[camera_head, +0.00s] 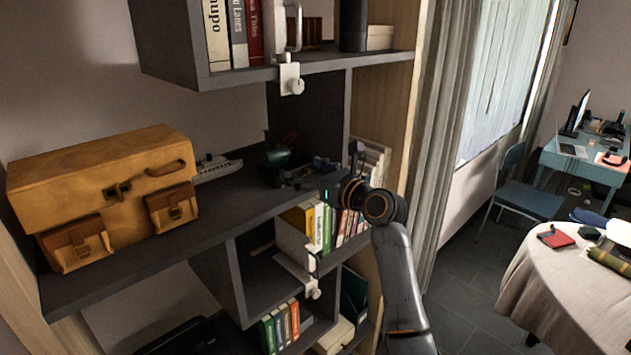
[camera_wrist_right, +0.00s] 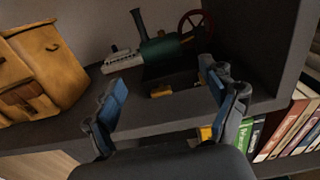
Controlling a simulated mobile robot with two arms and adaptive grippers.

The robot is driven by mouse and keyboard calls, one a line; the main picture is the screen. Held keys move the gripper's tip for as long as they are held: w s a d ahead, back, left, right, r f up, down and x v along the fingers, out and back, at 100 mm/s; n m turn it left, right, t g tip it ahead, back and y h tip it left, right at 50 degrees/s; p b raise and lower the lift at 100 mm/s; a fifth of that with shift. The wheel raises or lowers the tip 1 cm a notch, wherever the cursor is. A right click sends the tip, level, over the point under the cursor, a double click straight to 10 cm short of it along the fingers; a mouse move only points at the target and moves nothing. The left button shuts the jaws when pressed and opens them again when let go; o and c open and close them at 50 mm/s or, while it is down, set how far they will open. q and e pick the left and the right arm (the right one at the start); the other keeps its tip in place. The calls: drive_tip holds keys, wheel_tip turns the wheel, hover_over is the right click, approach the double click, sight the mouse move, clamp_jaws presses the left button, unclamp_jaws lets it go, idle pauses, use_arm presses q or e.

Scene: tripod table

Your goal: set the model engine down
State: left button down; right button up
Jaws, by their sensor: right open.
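The model engine (camera_head: 278,157) stands upright on the dark grey shelf (camera_head: 235,205), near the upright panel. The right wrist view shows its green boiler (camera_wrist_right: 160,50), black chimney and red spoked wheel. My right gripper (camera_head: 303,174) reaches in from the right, just in front of the engine. In the right wrist view its two blue-padded fingers (camera_wrist_right: 165,90) are spread, with nothing held between them. The engine is beyond the fingertips, apart from them as far as I can see. Part of the engine's base is hard to make out in shadow. My left gripper is out of view.
A tan case (camera_head: 85,190) with pockets stands on the shelf at left, with a white model ship (camera_head: 217,168) between it and the engine. Books (camera_head: 325,225) fill the compartment below. An upper shelf (camera_head: 330,60) overhangs at the back. Bare shelf lies before the ship.

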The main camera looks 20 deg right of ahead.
drive_tip(key=shift+b+v, duration=0.45)
drive_tip(key=shift+v, duration=1.55)
